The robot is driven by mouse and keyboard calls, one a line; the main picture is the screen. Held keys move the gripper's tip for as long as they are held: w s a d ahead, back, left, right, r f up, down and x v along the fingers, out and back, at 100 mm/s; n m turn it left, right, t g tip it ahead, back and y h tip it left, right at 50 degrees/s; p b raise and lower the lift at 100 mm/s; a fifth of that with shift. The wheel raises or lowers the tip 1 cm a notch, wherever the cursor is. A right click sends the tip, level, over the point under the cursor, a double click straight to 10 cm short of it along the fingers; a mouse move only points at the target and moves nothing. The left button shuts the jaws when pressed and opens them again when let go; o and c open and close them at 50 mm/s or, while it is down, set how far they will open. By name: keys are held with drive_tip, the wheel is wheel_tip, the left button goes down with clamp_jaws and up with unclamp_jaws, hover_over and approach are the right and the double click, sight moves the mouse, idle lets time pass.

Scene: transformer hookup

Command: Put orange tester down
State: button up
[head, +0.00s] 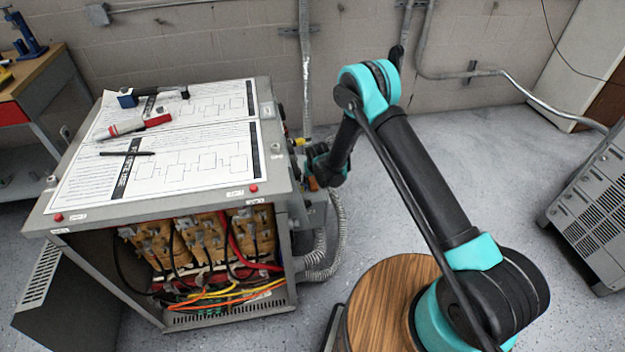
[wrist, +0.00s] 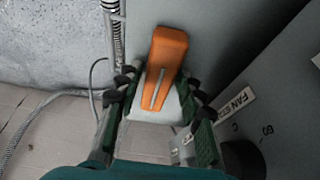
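The orange tester (wrist: 168,55) shows in the wrist view, with a pale lower part between the two fingers of my gripper (wrist: 160,88). The fingers flank it closely on both sides, and it sticks out beyond the fingertips. In the head view my gripper (head: 316,164) is at the right side of the grey cabinet, with a small patch of the orange tester (head: 313,184) beside it. The arm and cabinet hide most of both there. I cannot tell whether the tester touches a surface beneath it.
The cabinet (head: 265,95) carries paper diagrams, a red-and-white tool (head: 130,127), a blue-and-black tool (head: 150,95) and a black pen (head: 127,153). Its open front shows coils and coloured wires. Flexible conduit (head: 335,240) hangs at its right side. A panel labelled FAN (wrist: 238,103) is close on the right.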

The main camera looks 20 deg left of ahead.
drive_tip(key=shift+r, duration=0.1)
drive_tip(key=v, duration=1.2)
drive_tip(key=shift+r, duration=0.1)
drive_tip(key=s+d+r+m, duration=0.1)
drive_tip(key=d+r, duration=0.6)
drive_tip(key=d, duration=0.3)
drive_tip(key=s+d+r+m+h, duration=0.1)
drive_tip(key=d+r, duration=0.5)
drive_tip(key=d, duration=0.4)
drive_tip(key=s+d+r+m, duration=0.1)
drive_tip(key=d+r, duration=0.6)
drive_tip(key=d, duration=0.2)
drive_tip(key=s+d+r+m+h, duration=0.1)
drive_tip(key=s+d+r+m, duration=0.1)
drive_tip(key=s+d, duration=1.7)
drive_tip(key=shift+s+m, duration=0.45)
drive_tip(key=shift+m, duration=0.25)
